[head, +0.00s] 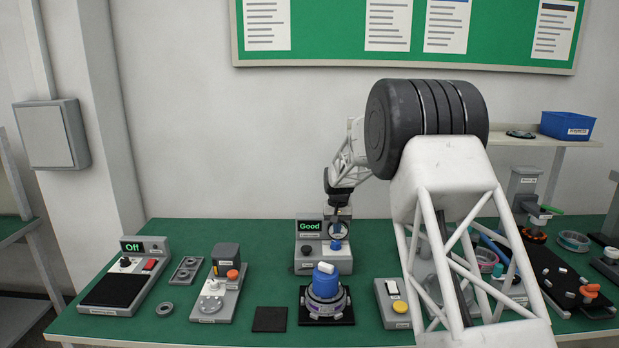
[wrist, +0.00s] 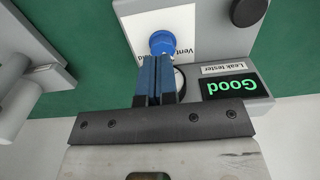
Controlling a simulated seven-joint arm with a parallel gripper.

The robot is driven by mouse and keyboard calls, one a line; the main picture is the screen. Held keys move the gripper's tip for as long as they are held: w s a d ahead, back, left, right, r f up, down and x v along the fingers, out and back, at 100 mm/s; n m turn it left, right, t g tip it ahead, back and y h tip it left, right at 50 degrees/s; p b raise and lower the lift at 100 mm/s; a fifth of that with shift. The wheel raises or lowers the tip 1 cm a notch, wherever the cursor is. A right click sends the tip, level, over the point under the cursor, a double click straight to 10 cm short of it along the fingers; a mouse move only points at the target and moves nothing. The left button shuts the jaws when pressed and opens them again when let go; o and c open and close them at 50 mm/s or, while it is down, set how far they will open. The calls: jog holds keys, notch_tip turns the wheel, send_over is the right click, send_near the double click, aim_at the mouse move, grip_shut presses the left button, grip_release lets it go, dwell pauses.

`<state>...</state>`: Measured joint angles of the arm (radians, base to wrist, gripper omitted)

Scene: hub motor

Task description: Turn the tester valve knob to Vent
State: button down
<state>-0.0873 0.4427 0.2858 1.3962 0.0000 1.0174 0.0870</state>
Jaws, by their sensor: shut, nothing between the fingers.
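The leak tester (head: 322,262) stands on the green bench below my arm in the head view. Its screen (head: 310,226) reads "Good" in green, and so does the screen in the wrist view (wrist: 229,87). The valve knob (wrist: 162,41) is round and blue, on a white panel with a "Vent" label (wrist: 184,60) beside it and another label mostly hidden. The knob also shows in the head view (head: 336,245). My gripper (wrist: 155,62) is shut and empty, its blue fingertips right at the knob. I cannot tell whether they touch it. Which way the knob points is unclear.
A blue-capped hub motor fixture (head: 325,294) stands just in front of the tester. A dark square pad (head: 270,319) lies to its left, and a box with a yellow button (head: 399,312) to its right. A device reading "Off" (head: 130,275) is farther left.

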aim_at(337, 255)
jog(key=shift+f, duration=0.1)
jog(key=shift+f, duration=3.4)
jog(key=shift+s+f, duration=0.15)
jog(key=shift+f, duration=0.45)
jog(key=shift+d, duration=0.35)
jog(key=shift+s, duration=0.5)
jog(key=shift+a, duration=0.15)
jog(key=shift+r, duration=0.5)
jog(key=shift+w+r, duration=0.15)
jog(key=shift+r, duration=1.4)
jog(key=shift+w+r, duration=0.1)
jog(key=shift+r, duration=1.4)
